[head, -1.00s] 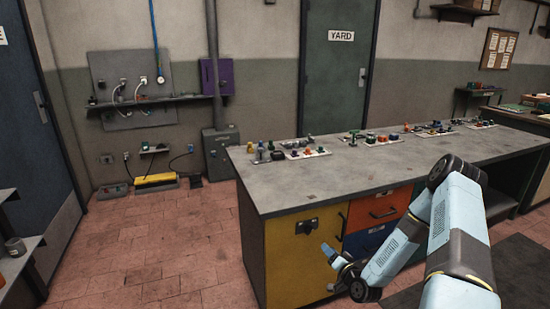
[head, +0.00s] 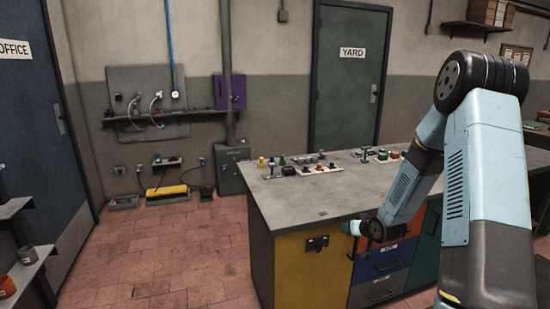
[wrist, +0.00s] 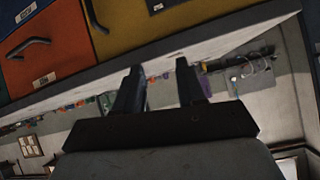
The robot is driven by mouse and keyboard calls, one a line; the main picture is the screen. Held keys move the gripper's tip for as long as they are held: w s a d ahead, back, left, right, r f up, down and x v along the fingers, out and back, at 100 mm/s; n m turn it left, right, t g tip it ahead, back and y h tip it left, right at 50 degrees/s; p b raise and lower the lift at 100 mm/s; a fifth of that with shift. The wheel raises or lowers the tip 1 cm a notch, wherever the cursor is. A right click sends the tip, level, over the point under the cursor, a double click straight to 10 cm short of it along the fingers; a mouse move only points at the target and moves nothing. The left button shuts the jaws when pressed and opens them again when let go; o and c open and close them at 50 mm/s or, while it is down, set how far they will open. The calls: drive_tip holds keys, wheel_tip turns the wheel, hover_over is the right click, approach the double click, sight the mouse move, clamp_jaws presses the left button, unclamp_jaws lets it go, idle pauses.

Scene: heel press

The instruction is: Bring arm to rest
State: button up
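My arm (head: 455,165) is raised at the right of the head view, bent high at a dark joint and reaching down toward the front of the workbench. My gripper (wrist: 158,72) shows in the wrist view with its two dark fingers apart and nothing between them. In the head view the gripper (head: 350,228) is small, just in front of the bench's yellow and orange fronts, and its fingers are hard to make out there. Whether it touches the bench cannot be told.
The grey workbench (head: 300,205) carries several small coloured parts on white plates. Its yellow door (head: 305,275) and coloured drawers face me. A shelf (head: 25,265) with pots stands at the left. The red tiled floor (head: 170,250) between is clear. The yard door (head: 350,80) is behind.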

drive_tip(key=s+r+g+h, duration=0.1)
drive_tip(key=s+r+h, duration=0.1)
drive_tip(key=s+r, duration=0.7)
drive_tip(key=s+r+g+h, duration=0.2)
drive_tip(key=s+r, duration=0.3)
drive_tip(key=r, duration=0.9)
drive_tip(key=s+a+r, duration=0.1)
drive_tip(key=s+r, duration=0.2)
drive_tip(key=s, duration=0.5)
drive_tip(key=s+a+r+m+g, duration=0.1)
drive_tip(key=s+r, duration=0.2)
drive_tip(key=s, duration=0.6)
drive_tip(key=s+a+r+g, duration=0.1)
drive_tip(key=s+a+r, duration=0.1)
drive_tip(key=s, duration=0.6)
drive_tip(key=shift+s+r+y, duration=0.2)
drive_tip(key=shift+r+y, duration=0.2)
drive_tip(key=shift+r, duration=0.2)
